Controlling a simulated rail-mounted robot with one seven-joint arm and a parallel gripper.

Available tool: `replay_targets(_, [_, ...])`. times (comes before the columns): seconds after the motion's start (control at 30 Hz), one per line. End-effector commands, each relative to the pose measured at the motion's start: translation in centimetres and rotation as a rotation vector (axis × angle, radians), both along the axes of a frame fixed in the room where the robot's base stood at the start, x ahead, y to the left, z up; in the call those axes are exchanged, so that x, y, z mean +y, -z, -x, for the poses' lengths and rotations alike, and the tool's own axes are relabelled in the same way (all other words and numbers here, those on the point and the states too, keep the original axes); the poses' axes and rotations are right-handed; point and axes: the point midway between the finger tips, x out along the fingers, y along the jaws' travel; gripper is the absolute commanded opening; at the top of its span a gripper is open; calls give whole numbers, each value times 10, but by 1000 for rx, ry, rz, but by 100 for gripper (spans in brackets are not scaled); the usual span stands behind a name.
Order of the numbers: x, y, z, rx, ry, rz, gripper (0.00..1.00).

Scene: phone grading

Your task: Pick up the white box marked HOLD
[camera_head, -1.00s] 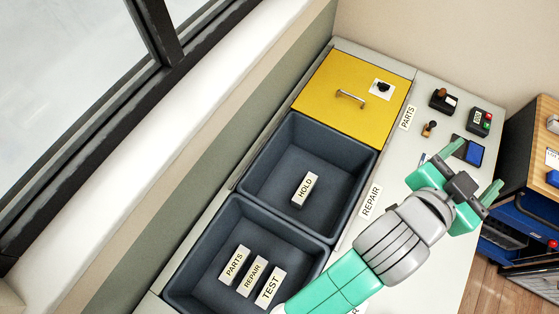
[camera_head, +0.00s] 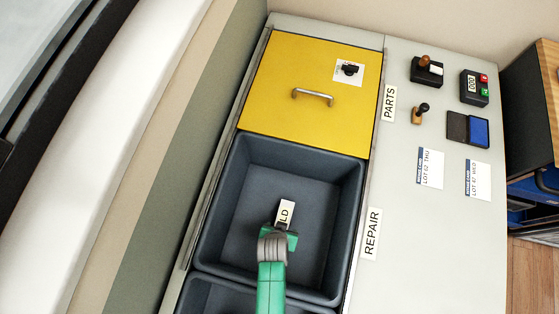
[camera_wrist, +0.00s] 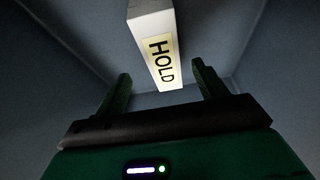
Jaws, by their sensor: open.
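The white box marked HOLD (camera_head: 287,212) lies in the dark grey bin below the yellow lid. My arm covers part of its label in the head view; only "LD" shows there. My gripper (camera_wrist: 161,80) is open and empty, with one finger on either side of that gap. In the head view my wrist hangs over the bin (camera_head: 222,220), and the fingers are hidden. I cannot tell how far the fingertips are from the box.
The bin walls rise around my gripper. A yellow lid (camera_head: 290,75) with a handle is behind the bin. On the worktop to the right are stamps, a counter (camera_head: 474,87), an ink pad (camera_head: 478,132) and two lot cards (camera_head: 430,168).

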Motion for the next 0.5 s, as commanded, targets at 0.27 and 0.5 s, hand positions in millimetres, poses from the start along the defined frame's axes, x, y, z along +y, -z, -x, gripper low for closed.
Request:
replay_targets(0.27, [-1,30,-16,-3,-1,1,71])
replay_targets(0.5, [-3,57,-31,-4,-1,0,71])
